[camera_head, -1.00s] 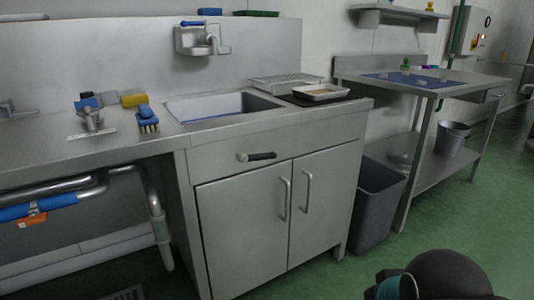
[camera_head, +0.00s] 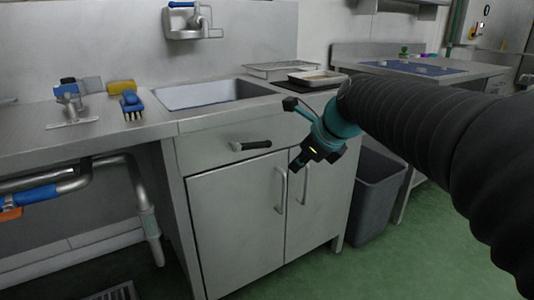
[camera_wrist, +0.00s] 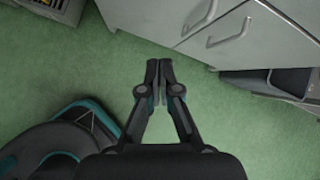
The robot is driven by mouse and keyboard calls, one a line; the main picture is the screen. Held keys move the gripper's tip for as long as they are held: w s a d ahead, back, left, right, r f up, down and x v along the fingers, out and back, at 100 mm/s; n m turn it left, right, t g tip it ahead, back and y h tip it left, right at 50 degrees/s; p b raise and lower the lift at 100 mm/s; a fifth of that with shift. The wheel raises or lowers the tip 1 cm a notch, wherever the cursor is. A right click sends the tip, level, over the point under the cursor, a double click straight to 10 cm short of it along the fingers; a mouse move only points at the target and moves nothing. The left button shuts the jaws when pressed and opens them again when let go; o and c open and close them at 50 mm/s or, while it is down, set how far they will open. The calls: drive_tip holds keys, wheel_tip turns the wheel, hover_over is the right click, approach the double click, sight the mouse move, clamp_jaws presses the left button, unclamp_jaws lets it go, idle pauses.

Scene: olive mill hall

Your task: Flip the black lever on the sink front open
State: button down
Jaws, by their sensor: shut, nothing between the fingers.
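The black lever (camera_head: 251,145) sits on the front panel of the steel sink cabinet (camera_head: 205,151), below the basin (camera_head: 210,93). It lies roughly level, with a metal pivot at its left end and the black grip to the right. My gripper (camera_head: 296,167) is in front of the cabinet, to the right of the lever and lower in the picture, apart from it. In the wrist view my gripper (camera_wrist: 159,62) points over the green floor, its fingers together and empty. The lever does not show in the wrist view.
Two cabinet doors with vertical handles (camera_head: 281,190) are below the lever. A grey bin (camera_head: 374,195) stands right of the cabinet. A blue-handled brush (camera_head: 132,104) lies on the counter. Pipes (camera_head: 60,188) run under the left counter. Green floor is open in front.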

sight(253, 146)
drive_tip(key=w+a+f+m, duration=0.1)
drive_tip(key=w+a+m, duration=0.1)
drive_tip(key=w+a, duration=0.2)
drive_tip(key=w+a+f+m+y+b, duration=0.1)
drive_tip(key=w+a+f+m, duration=0.1)
drive_tip(key=w, duration=0.6)
drive_tip(key=shift+w+a+f+m+b, duration=0.15)
drive_tip(key=shift+w+a+m+b, duration=0.2)
drive_tip(key=shift+a+m, duration=0.55)
